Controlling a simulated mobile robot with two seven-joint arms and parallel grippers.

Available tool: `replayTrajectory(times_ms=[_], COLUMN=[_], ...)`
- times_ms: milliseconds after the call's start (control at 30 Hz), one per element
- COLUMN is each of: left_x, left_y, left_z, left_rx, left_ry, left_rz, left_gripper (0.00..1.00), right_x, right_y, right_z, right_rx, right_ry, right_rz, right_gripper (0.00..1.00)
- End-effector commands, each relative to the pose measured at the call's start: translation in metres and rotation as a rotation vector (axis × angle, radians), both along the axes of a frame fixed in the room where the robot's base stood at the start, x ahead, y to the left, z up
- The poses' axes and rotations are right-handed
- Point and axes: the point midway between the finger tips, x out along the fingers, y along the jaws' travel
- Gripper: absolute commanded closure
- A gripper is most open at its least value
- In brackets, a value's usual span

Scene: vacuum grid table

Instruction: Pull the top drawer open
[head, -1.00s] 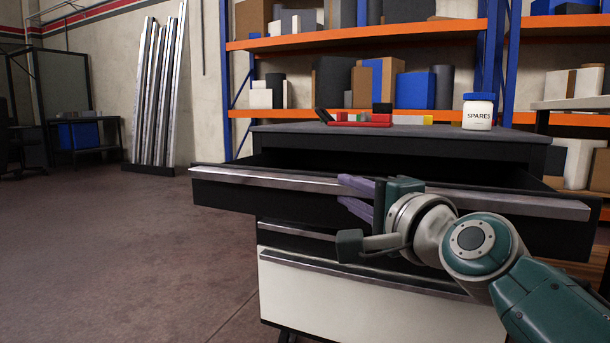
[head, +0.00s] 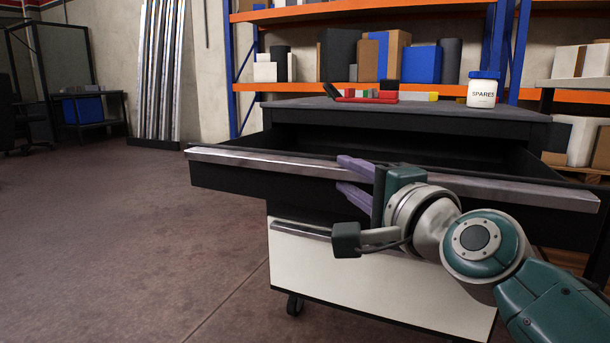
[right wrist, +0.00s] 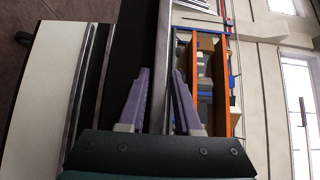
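The top drawer (head: 260,176) of the cabinet is pulled well out, and its dark inside shows behind the front. A long metallic handle rail (head: 500,191) runs along the top of its front. My right gripper (head: 345,178) is at the middle of the front, with one purple finger above the rail and one below. The exact contact is hard to see. My left gripper is not in view.
The cabinet top (head: 300,105) holds a red tray (head: 365,100) with small colored pieces and a white SPARES jar (head: 482,91). A white lower drawer front (head: 330,270) sits below. Shelving with boxes stands behind (head: 400,90). Open floor (head: 110,240) lies left.

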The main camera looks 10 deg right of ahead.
Motion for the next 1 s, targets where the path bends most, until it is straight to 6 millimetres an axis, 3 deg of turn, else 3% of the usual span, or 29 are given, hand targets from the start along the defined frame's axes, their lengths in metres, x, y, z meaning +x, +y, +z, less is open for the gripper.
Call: replayTrajectory(times_ms=[167, 467, 1000], left_x=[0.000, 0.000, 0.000], left_y=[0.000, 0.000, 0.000], left_z=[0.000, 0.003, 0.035], left_rx=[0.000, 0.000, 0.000], left_ry=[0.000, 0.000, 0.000], left_rz=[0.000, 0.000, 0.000], left_gripper=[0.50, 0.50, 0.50], right_x=[0.000, -0.003, -0.087], right_y=[0.000, -0.001, -0.017], right_z=[0.000, 0.001, 0.001], right_rx=[0.000, -0.001, -0.002], right_ry=[0.000, 0.001, 0.002], right_rz=[0.000, -0.001, 0.000], right_gripper=[0.47, 0.47, 0.47])
